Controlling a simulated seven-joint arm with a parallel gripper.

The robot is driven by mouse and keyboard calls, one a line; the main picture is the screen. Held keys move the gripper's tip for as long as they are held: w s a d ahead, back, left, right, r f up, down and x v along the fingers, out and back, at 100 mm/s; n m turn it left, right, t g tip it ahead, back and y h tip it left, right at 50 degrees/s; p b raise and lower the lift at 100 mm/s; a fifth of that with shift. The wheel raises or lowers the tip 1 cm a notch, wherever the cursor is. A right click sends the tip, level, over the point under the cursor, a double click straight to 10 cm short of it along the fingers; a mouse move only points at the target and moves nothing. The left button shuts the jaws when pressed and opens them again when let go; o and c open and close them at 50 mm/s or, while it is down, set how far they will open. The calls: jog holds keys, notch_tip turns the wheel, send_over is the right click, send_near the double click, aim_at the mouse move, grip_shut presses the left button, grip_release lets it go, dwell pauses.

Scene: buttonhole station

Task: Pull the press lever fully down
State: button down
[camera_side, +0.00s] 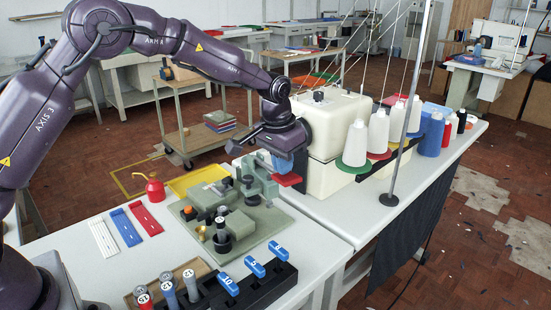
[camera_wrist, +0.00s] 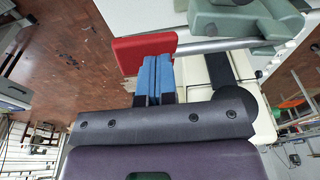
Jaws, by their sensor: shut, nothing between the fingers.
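The press lever shows as a red handle (camera_side: 289,179) on a metal rod; the red handle (camera_wrist: 142,52) and the rod (camera_wrist: 215,45) are clearer in the wrist view. The rod runs to the grey-green press (camera_side: 262,184), part of which shows at the top right of the wrist view (camera_wrist: 245,20). My gripper (camera_side: 281,164) has its blue fingers pressed together with nothing between them. In the side view the fingers are just above the red handle. In the wrist view the fingertips (camera_wrist: 157,60) overlap the handle's edge; I cannot tell whether they touch it.
A cream sewing machine (camera_side: 335,125) stands right behind my gripper, with thread cones (camera_side: 356,145) to its right. A red oil can (camera_side: 154,188), coloured trays (camera_side: 145,218) and a black rack of blue-handled tools (camera_side: 255,290) lie on the table (camera_side: 85,270).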

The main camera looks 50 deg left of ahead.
notch_tip(320, 180, up, 8)
dwell(0.6)
jog(key=shift+s+f+g, duration=0.3)
jog(key=shift+s+f, duration=0.6)
jog(key=shift+f, duration=0.05)
jog(key=s+r+t, duration=0.2)
jog(key=s+r, duration=0.2)
jog(key=s, duration=1.1)
jog(key=s+a+r+t, duration=0.1)
jog(key=s+r, duration=0.4)
jog(key=s, duration=1)
jog(key=shift+t, duration=0.7)
